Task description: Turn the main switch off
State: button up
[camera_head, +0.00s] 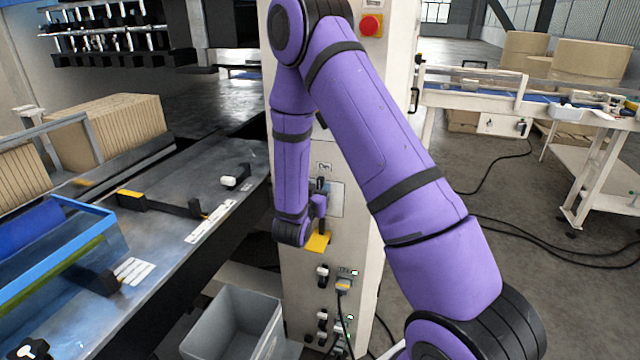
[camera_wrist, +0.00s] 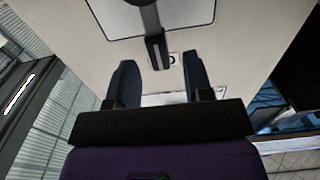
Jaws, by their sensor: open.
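The main switch shows in the wrist view as a black lever (camera_wrist: 156,48) running from a dark hub at the top edge, over a pale plate (camera_wrist: 188,14) with a dark outline. My gripper (camera_wrist: 158,62) is open, with one finger on each side of the lever's end. Gaps show between the lever and both fingers; I cannot tell how deep the lever sits between them. In the head view, the plate (camera_head: 337,200) is on the front of a white cabinet (camera_head: 345,262), partly hidden by my purple arm. My gripper (camera_head: 321,185) is small and dark there.
A red button (camera_head: 370,25) on yellow is high on the cabinet. Small switches and a plugged cable (camera_head: 343,286) are below the plate. A grey bin (camera_head: 235,322) stands at the cabinet's foot. A metal bench (camera_head: 165,215) is left; cables lie on the floor right.

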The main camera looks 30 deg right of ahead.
aim_at(320, 184)
jog(key=shift+x, duration=1.95)
jog(key=shift+c, duration=0.2)
grip_shut()
